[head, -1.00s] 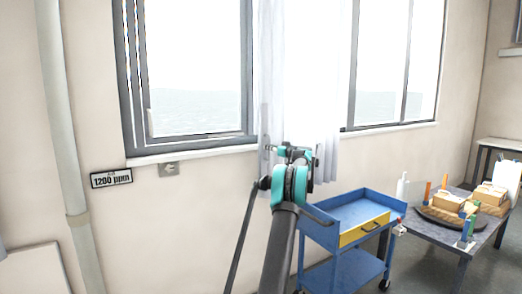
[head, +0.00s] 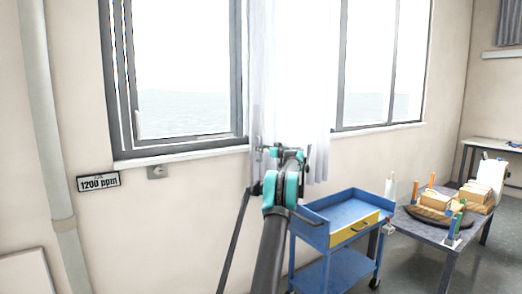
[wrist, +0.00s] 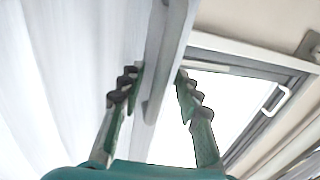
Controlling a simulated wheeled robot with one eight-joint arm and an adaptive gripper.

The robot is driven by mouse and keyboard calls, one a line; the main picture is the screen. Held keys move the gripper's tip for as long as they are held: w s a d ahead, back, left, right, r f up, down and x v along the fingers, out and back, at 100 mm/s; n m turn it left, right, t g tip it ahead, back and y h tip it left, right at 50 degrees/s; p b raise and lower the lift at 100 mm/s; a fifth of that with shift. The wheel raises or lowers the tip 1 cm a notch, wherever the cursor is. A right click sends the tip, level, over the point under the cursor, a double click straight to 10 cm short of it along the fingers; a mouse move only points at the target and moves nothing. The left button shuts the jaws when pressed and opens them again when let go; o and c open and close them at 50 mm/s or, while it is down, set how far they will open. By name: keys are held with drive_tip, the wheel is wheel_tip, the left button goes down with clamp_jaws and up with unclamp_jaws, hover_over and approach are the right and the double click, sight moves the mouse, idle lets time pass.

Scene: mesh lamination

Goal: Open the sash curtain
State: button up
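The sash curtain (head: 292,75) is a white sheer panel, bunched into a narrow strip between the two window panes in the head view. It also fills the left of the wrist view (wrist: 60,70). A pale grey upright bar (wrist: 170,50) runs along its edge in the wrist view. My gripper (wrist: 157,77) is open, with one green finger on each side of this bar; firm contact cannot be told. In the head view my gripper (head: 285,152) is in front of the curtain's lower part and hides some of it.
A blue trolley (head: 325,212) with a yellow drawer stands just right of my arm. A grey table (head: 425,230) with wooden blocks is further right. A wall sign (head: 98,182) and a pipe (head: 40,120) are at left. The window sill (head: 180,155) juts below the panes.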

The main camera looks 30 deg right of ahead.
drive_tip(key=shift+s, duration=0.1)
drive_tip(key=s+d, duration=0.2)
drive_tip(key=s, duration=0.9)
drive_tip(key=shift+s+d, duration=0.2)
drive_tip(key=shift+s, duration=0.1)
